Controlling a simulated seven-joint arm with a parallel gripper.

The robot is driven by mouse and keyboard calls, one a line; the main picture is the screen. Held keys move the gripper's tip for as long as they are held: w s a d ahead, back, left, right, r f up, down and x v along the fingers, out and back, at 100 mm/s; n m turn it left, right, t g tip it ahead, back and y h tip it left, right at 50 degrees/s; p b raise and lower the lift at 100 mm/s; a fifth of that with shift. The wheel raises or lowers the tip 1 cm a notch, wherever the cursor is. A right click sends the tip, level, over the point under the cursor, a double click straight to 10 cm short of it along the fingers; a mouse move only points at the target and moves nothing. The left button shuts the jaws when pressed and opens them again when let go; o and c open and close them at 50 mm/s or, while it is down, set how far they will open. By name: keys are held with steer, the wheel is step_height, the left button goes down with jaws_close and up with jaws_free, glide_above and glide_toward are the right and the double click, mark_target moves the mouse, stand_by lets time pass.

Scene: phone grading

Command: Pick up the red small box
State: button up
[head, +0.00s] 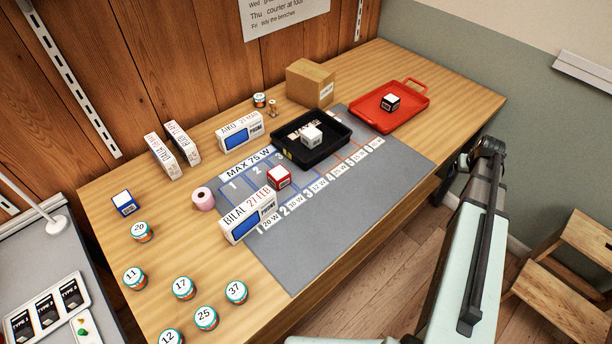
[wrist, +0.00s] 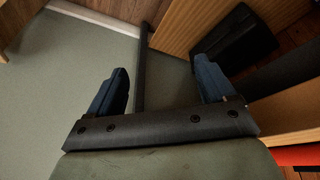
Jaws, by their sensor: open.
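The red small box (head: 279,177) sits on the grey mat (head: 330,220), on its printed grid just behind the white box labelled BILAL (head: 248,218). Its top is white and its sides are red. My gripper (wrist: 165,82) shows in the wrist view with its two dark blue fingers spread apart and nothing between them. It faces a grey-green wall and wooden panels, away from the mat. In the head view my arm stands at the right, off the table's front edge; my gripper's fingers cannot be made out there.
A red tray (head: 365,113) holds a black small box (head: 390,102). A blue small box (head: 124,203), a pink roll (head: 203,198) and several numbered jars stand left. The mat's front right is clear.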

steer(key=w+d+r+n+h, duration=0.1)
steer(key=w+d+r, duration=0.15)
steer(key=r, duration=0.85)
steer(key=w+a, duration=0.1)
steer(key=a, duration=0.3)
steer(key=w+a+r+n, duration=0.1)
steer(key=a, duration=0.4)
steer(key=w+a+r+n+y, duration=0.1)
steer(key=a, duration=0.4)
steer(key=shift+w+a+r, duration=0.1)
steer(key=shift+r, duration=0.05)
steer(key=shift+n+g+y, duration=0.3)
steer(key=shift+n+y, duration=0.2)
steer(key=shift+n, duration=0.2)
steer(key=a, duration=0.3)
steer(key=a+r, duration=0.1)
steer(key=a, duration=0.7)
steer(key=shift+r, duration=0.4)
steer(key=s+a+r+n+g, duration=0.1)
steer(key=s+a+r, duration=0.15)
steer(key=a, duration=0.75)
steer(key=s+a+r+n+g, duration=0.1)
steer(key=s+a+n, duration=0.15)
steer(key=a, duration=0.75)
step_height(320, 180, up, 4)
steer(key=n+g, duration=0.2)
glide_above(279, 174)
step_height(279, 174, down, 8)
steer(key=shift+s+r, duration=0.1)
steer(key=shift+f, duration=0.3)
